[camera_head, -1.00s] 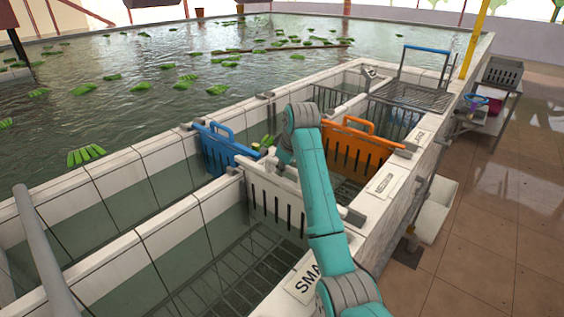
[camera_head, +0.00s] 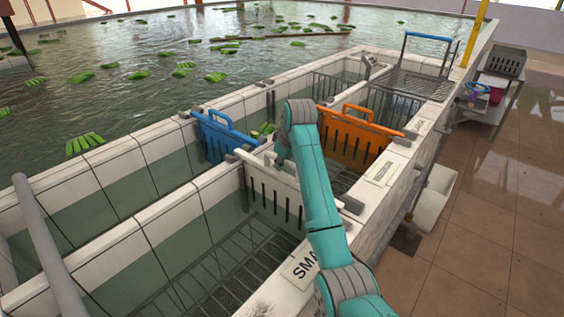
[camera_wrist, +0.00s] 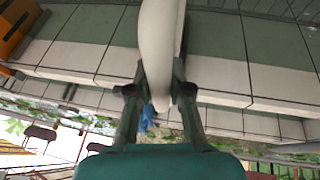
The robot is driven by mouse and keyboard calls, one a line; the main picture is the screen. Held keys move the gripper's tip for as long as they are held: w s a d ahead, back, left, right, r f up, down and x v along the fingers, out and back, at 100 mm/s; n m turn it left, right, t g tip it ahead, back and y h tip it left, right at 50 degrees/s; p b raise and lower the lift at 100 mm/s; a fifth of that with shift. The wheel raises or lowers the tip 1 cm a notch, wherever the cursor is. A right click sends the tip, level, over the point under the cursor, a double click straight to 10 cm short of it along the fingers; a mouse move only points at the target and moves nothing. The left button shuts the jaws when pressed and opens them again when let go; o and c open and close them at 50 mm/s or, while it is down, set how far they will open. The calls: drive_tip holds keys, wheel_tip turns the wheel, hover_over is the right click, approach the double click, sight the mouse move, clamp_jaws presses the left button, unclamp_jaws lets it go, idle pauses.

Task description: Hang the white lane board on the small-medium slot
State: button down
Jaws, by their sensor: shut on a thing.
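The white lane board (camera_head: 262,176), with dark vertical slits, stands roughly upright across the lanes, between the near lane and the one with the blue and orange boards. Its ends are near grey brackets on the walls, at the left (camera_head: 240,155) and right (camera_head: 350,204); I cannot tell whether it is seated in them. My gripper (camera_wrist: 160,92) is shut on the board's white upper part (camera_wrist: 158,40) in the wrist view. The label "SMA..." (camera_head: 300,266) is partly hidden.
A blue board (camera_head: 215,140) and an orange board (camera_head: 352,138) hang across neighbouring lanes. A blue-handled rack (camera_head: 415,85) stands at the far end. Green bunches float in the pond (camera_head: 130,100). Tiled floor (camera_head: 470,240) is clear at the right.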

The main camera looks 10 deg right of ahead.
drive_tip(key=shift+f, duration=0.35)
idle(0.3)
unclamp_jaws()
idle(0.4)
idle(0.4)
drive_tip(key=v, duration=1)
idle(0.8)
